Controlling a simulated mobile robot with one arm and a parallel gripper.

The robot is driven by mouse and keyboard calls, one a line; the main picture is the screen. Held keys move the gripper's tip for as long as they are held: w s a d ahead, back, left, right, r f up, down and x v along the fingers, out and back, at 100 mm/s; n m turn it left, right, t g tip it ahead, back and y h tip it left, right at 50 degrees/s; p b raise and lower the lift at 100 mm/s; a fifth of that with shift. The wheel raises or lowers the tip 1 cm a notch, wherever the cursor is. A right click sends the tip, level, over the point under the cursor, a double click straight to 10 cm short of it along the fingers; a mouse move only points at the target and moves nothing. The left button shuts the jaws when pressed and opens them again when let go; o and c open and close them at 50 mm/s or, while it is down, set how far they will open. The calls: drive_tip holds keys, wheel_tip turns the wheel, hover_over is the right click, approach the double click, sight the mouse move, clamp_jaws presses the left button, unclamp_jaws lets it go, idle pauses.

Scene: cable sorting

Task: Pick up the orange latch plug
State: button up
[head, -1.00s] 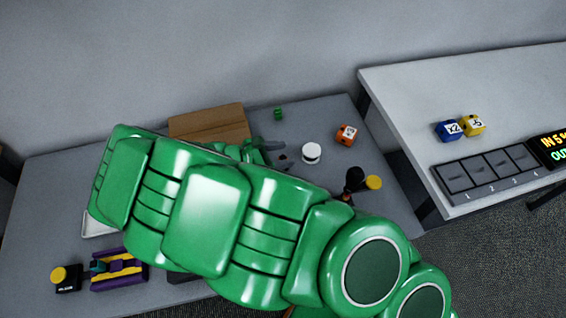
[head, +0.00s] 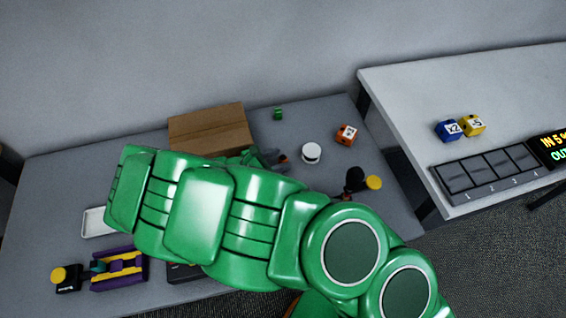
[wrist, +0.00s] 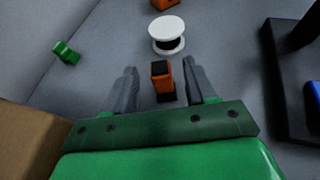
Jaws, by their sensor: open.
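The orange latch plug (wrist: 161,78), orange with black ends, lies on the grey table between my gripper's fingers in the wrist view. It shows as a small orange-brown spot (head: 283,159) in the head view, just beyond the fingertips. My gripper (wrist: 160,74) is open, with one grey finger on each side of the plug and a visible gap to each. In the head view my gripper (head: 273,158) is partly hidden behind my green arm.
A white spool (head: 311,152) stands just beyond the plug, with an orange cube (head: 347,134) farther on. A cardboard box (head: 208,128) is at left, a small green block (head: 278,113) behind. A black stand (wrist: 288,85) is at right in the wrist view.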

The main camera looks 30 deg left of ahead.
drive_tip(key=shift+x, duration=1)
clamp_jaws()
drive_tip(key=shift+r, duration=0.1)
